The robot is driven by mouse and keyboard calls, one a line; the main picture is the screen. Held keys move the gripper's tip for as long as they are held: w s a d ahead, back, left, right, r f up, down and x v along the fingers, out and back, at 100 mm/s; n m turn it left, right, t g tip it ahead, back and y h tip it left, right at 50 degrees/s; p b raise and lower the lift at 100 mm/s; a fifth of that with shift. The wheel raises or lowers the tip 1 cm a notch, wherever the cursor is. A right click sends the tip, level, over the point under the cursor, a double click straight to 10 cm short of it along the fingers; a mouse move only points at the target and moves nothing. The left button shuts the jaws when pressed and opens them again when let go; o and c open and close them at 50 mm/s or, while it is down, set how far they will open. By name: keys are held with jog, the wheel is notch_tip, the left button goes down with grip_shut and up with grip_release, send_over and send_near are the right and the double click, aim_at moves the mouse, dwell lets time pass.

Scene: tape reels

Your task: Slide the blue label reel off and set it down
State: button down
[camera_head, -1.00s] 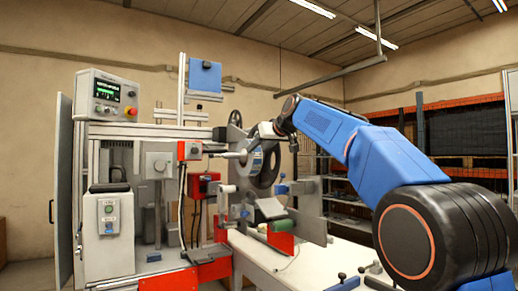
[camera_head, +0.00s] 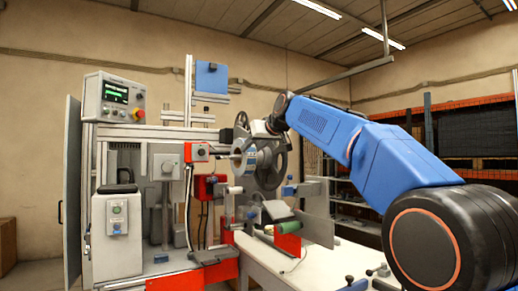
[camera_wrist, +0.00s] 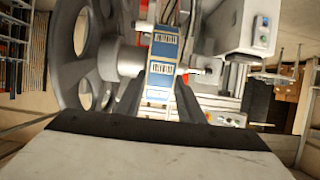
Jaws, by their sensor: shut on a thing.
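The blue label reel (camera_wrist: 162,68) shows in the wrist view as a narrow blue band with white printed labels. My gripper (camera_wrist: 158,100) has its dark fingers on either side of the reel and is shut on it. In the head view the reel (camera_head: 250,163) is a small pale and blue ring at the machine's right side, with my gripper (camera_head: 266,138) above it. A pale spindle or hub (camera_wrist: 122,58) lies beside the reel. I cannot tell whether the reel is still around the spindle.
A large grey spoked flange (camera_wrist: 82,62) stands close to my gripper's left in the wrist view. The machine with its control panel (camera_head: 113,98) stands left. A white table (camera_head: 330,262) extends below, with red brackets and a green roller (camera_head: 288,227) near its back.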

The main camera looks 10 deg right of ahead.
jog(key=s+a, duration=0.2)
jog(key=a, duration=0.6)
jog(key=s+a, duration=0.3)
jog(key=a, duration=0.4)
jog(key=shift+a, duration=0.35)
jog(key=shift+s, duration=0.1)
dwell(0.5)
